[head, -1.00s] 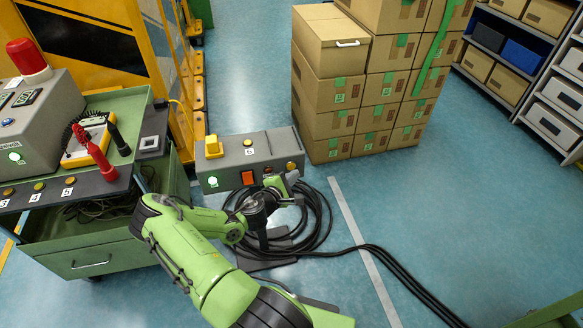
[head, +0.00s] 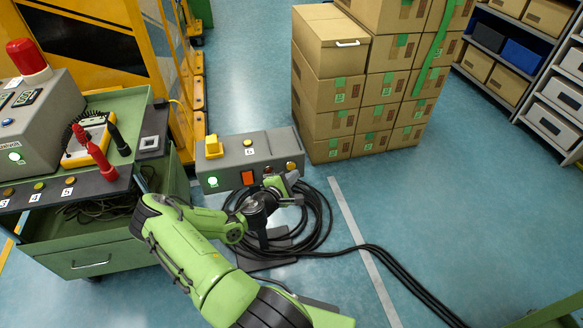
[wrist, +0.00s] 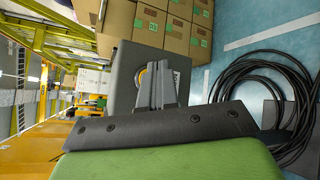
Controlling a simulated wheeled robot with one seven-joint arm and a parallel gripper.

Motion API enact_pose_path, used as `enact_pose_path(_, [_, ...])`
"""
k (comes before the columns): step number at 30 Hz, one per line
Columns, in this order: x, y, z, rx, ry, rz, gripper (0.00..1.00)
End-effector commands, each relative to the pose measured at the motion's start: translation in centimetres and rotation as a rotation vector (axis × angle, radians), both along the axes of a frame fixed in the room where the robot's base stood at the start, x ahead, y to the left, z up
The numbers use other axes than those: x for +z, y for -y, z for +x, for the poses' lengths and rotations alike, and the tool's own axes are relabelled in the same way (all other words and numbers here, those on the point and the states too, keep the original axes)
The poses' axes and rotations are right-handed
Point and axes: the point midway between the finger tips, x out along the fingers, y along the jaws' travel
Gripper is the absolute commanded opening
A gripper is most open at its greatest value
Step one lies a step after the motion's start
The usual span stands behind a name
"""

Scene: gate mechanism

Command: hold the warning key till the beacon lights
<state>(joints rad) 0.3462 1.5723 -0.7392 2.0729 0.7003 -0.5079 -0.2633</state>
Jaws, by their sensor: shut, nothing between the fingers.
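A grey control box (head: 262,160) stands past the cart, and it also fills the middle of the wrist view (wrist: 122,85). Its front has a lit green lamp (head: 213,181), an orange-red switch (head: 247,177) and a small amber round button (head: 291,167) at the right end. My gripper (head: 292,178) is at that right end. No lettering names the warning key. A red beacon (head: 27,57) on the left cabinet looks unlit.
A green cart (head: 95,255) with a yellow meter and numbered keys stands at the left. Stacked cartons (head: 345,85) rise behind the box. Coiled black cable (head: 318,225) lies on the floor beside my arm. Open floor lies to the right.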

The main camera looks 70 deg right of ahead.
Motion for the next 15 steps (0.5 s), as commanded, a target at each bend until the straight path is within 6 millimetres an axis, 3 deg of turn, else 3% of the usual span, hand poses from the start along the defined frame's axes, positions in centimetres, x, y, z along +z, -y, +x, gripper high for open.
enact_pose_path(15, [0.03,0.73,0.42,0.0,0.0,0.0,0.0])
